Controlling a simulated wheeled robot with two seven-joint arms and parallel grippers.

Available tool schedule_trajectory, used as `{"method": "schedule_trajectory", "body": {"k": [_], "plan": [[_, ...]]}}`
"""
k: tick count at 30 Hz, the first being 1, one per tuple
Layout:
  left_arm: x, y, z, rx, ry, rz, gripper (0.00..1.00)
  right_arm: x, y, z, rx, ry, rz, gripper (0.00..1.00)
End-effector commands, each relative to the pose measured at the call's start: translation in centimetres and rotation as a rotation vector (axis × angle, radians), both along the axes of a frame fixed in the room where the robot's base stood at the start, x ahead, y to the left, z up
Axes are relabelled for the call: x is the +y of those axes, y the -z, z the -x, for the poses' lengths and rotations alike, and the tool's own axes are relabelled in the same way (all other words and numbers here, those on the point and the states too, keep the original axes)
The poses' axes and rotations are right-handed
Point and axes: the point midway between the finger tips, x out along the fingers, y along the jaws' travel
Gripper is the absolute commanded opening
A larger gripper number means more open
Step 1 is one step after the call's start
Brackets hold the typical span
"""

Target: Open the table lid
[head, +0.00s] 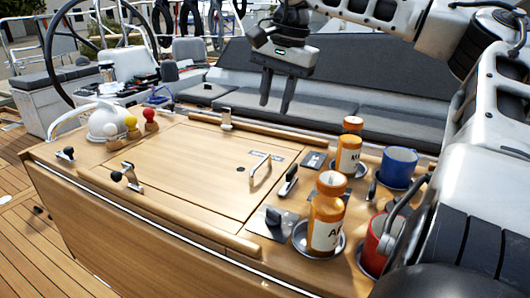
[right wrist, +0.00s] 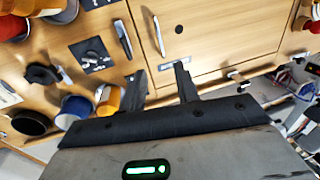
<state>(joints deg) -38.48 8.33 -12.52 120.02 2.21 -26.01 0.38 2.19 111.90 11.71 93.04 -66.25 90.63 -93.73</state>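The table lid (head: 185,170) is a flat wooden panel lying shut, level with the tabletop. A silver bar handle (head: 260,170) stands on it near its right edge; the lid (right wrist: 225,45) and handle (right wrist: 159,36) also show in the right wrist view. My right gripper (head: 277,108) hangs above the far right part of the table, fingers down, apart from the handle. Its fingers (right wrist: 162,80) are spread with nothing between them. My left gripper is not in view.
Right of the lid stand orange bottles (head: 325,220), a blue cup (head: 398,167) and a red cup (head: 377,242). A white kettle (head: 105,122) and yellow and red knobbed items stand at the left end. A grey bench (head: 345,110) lies behind. The lid top is clear.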

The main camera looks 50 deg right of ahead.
Motion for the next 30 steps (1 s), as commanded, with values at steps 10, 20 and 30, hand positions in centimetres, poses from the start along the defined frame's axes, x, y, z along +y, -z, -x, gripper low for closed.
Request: {"method": "schedule_trajectory", "body": {"k": [10, 20, 30], "plan": [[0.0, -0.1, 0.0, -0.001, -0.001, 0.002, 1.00, 0.3, 7.7, -1.4, 0.006, 0.000, -0.004, 0.32], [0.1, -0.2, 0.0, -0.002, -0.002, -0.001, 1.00, 0.5, 12.5, -2.4, 0.003, 0.001, -0.002, 0.32], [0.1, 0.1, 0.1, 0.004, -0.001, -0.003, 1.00, 0.5, 13.2, -2.6, -0.001, 0.001, -0.001, 0.32]]}}
